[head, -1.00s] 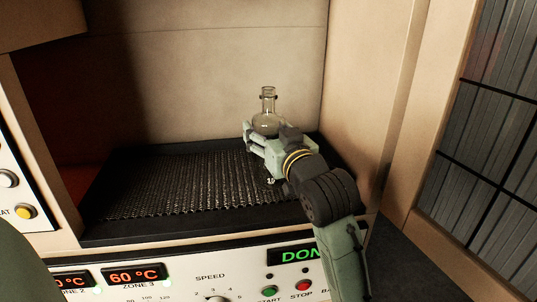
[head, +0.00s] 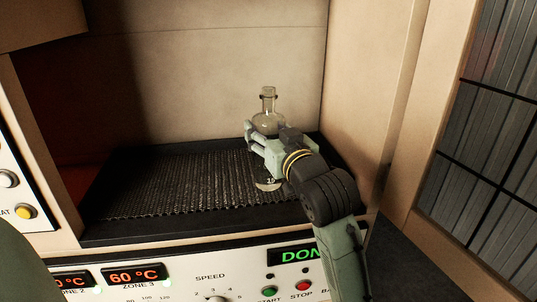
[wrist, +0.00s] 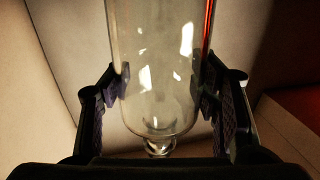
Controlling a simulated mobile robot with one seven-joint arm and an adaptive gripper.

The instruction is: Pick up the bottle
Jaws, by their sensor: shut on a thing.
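The bottle (head: 268,119) is clear glass with a narrow neck and a flared lip. It stands upright above the dark mesh belt in the head view, its neck and shoulder showing above my gripper (head: 262,142). Part of its lower body shows below the gripper, and the middle is hidden behind the fingers. In the wrist view the glass body of the bottle (wrist: 158,70) fills the middle, between the two dark finger pads of my gripper (wrist: 160,90). My gripper is shut on the bottle.
The dark mesh belt (head: 170,185) lies inside a beige chamber, with free room to the left. Beige walls stand close behind and to the right. A control panel (head: 180,276) with displays and buttons runs along the front below. A barred window (head: 490,130) is at the far right.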

